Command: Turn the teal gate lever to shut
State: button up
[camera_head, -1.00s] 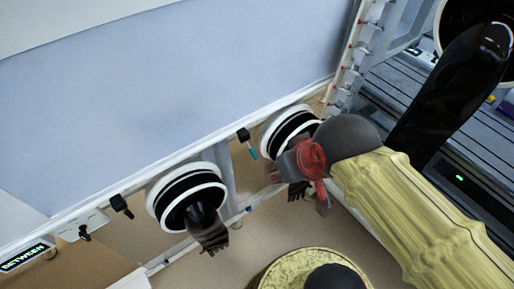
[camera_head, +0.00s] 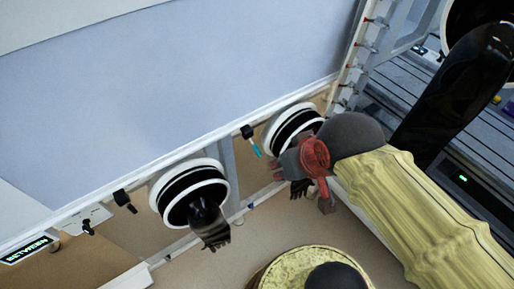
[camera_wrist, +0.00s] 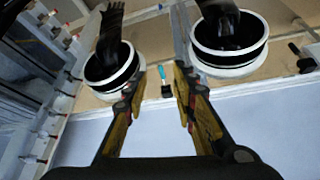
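The teal gate lever (camera_head: 256,150) hangs from a black mount (camera_head: 247,132) on the glovebox's lower rail, between two round glove ports. In the wrist view the teal lever (camera_wrist: 161,74) stands out from its black mount (camera_wrist: 167,91), between my two fingers in the picture. My gripper (camera_wrist: 159,73) is open, with a wide gap between its fingers. Whether it touches the lever I cannot tell; nothing is seen held. In the head view my wrist is right of the lever, over the right port, and my fingertips are partly hidden.
White-rimmed glove ports (camera_head: 189,194) and (camera_head: 292,129) with black hanging gloves flank the lever. A black knob (camera_head: 122,200) and a black switch (camera_head: 87,227) are further left. A display (camera_head: 28,249) reads "BETWEEN". A round yellow-topped object (camera_head: 290,268) stands below.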

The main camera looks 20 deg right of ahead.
jog(key=shift+o, duration=0.5)
jog(key=n+g+y+p, duration=0.2)
jog(key=n+g+p, duration=0.3)
jog(key=p, duration=2)
send_over(257, 148)
jog(key=d, duration=0.1)
notch_tip(257, 148, down, 11)
jog(key=m+g, duration=0.1)
jog(key=shift+a+f+b, duration=0.2)
jog(key=shift+a+f, duration=0.05)
jog(key=shift+f, duration=1.6)
jog(key=shift+a+f+b, duration=0.15)
jog(key=shift+a+f, duration=0.05)
jog(key=shift+f, duration=1.6)
jog(key=c, duration=0.8)
